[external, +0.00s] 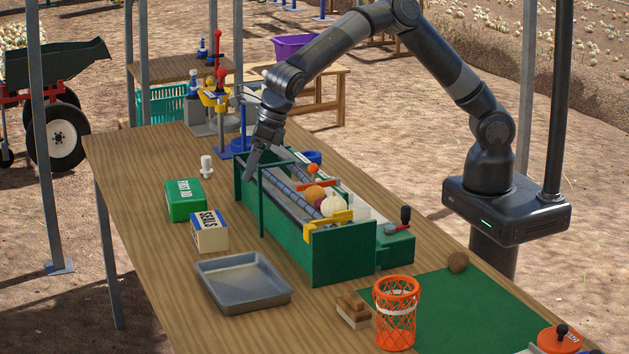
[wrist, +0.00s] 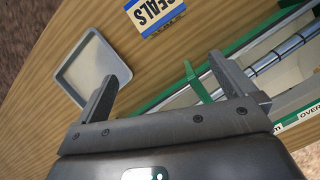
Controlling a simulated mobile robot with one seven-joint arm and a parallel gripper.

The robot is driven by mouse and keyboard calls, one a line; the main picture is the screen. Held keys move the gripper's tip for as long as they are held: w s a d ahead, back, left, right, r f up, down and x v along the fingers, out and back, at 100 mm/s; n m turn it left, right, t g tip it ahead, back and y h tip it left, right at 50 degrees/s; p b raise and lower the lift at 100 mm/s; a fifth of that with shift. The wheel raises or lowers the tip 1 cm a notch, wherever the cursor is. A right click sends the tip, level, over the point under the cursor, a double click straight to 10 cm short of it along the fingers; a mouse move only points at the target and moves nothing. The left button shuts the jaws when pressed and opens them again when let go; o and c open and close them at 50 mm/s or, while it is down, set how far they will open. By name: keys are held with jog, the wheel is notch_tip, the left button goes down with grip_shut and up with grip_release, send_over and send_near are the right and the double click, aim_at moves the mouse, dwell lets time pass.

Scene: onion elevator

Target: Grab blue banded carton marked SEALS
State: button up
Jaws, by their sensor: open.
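The SEALS carton (external: 209,231) is a small cream box with a blue band. It stands on the wooden table between the green FIRST AID box (external: 186,201) and the grey tray (external: 243,282). In the wrist view the carton (wrist: 154,13) shows at the top edge, partly cut off, with its SEALS lettering facing the camera. My gripper (external: 250,174) is above the far left end of the green elevator trough, to the right of and behind the carton. In the wrist view my gripper (wrist: 165,90) has its fingers spread apart with nothing held between them.
The green trough (external: 345,255) with rollers and several onion-like balls stands right of the carton. Its upright green post (external: 262,205) rises near my gripper. A small white object (external: 206,166) stands behind the carton. Bare table lies left of the carton. An orange basket (external: 396,312) stands in front.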

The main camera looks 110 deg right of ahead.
aim_at(210, 219)
jog(key=w+d+f+n, duration=0.1)
jog(key=w+f, duration=0.2)
jog(key=f, duration=0.2)
jog(key=w+d+f+n, duration=0.1)
jog(key=w+f, duration=0.3)
jog(key=f, duration=0.1)
jog(key=w+d+f+n+y, duration=0.1)
jog(key=w+d+f+n, duration=0.1)
jog(key=f, duration=0.4)
jog(key=shift+w+f, duration=0.1)
jog(key=shift+w, duration=0.65)
jog(key=shift+c, duration=0.6)
jog(key=c, duration=0.7)
jog(key=shift+c, duration=0.4)
